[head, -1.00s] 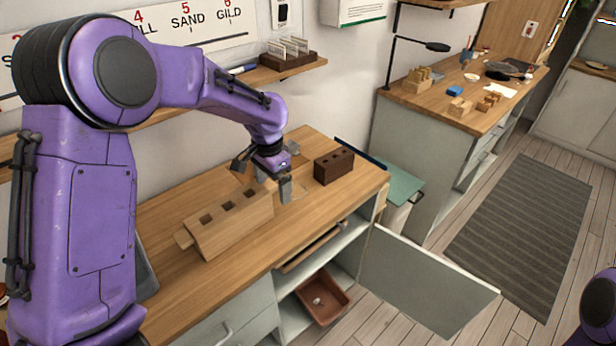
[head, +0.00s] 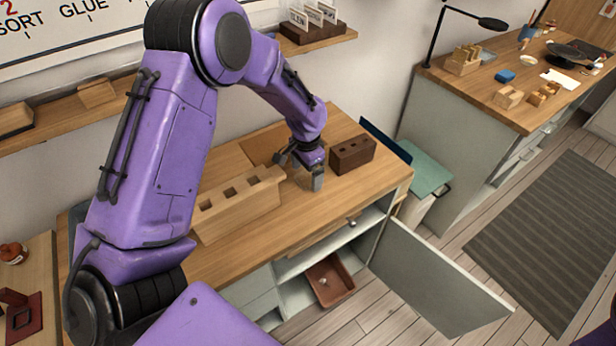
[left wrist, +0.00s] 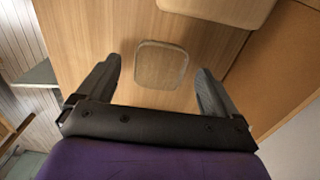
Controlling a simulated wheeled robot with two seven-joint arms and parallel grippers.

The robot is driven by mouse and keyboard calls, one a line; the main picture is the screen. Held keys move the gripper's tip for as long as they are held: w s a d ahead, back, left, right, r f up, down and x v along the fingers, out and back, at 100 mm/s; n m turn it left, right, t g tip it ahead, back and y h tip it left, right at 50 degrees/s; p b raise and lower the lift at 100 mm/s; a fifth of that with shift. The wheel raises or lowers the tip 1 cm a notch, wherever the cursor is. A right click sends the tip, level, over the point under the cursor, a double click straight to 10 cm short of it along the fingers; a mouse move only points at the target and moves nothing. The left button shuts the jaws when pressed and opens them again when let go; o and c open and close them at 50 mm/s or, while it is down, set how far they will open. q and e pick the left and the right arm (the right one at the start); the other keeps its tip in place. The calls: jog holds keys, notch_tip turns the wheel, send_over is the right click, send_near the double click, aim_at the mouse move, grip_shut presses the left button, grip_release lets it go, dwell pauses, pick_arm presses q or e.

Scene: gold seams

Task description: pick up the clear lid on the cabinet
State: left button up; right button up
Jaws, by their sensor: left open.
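The clear lid (left wrist: 161,65) is a small, rounded-square, see-through piece lying flat on the wooden cabinet top (left wrist: 95,30) in the left wrist view. My left gripper (left wrist: 159,72) is open, with one finger on each side of the lid and a gap to both. In the head view my left gripper (head: 300,172) points down at the cabinet top (head: 352,192), between the light holed block and the dark one. The lid is hidden or too faint to make out there. My right gripper is out of view.
A light wooden block with square holes (head: 235,203) lies left of the gripper, and a dark brown holed block (head: 352,155) stands close on its right. An open cabinet door (head: 430,280) juts out in front. A shelf (head: 70,125) runs along the wall.

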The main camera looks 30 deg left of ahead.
pick_arm(q)
jog(key=shift+w+f, duration=0.1)
jog(key=shift+f, duration=0.55)
jog(key=shift+s+r, duration=0.2)
jog(key=shift+s, duration=0.15)
jog(key=shift+c, duration=0.6)
jog(key=shift+w, duration=0.1)
jog(key=c, duration=1)
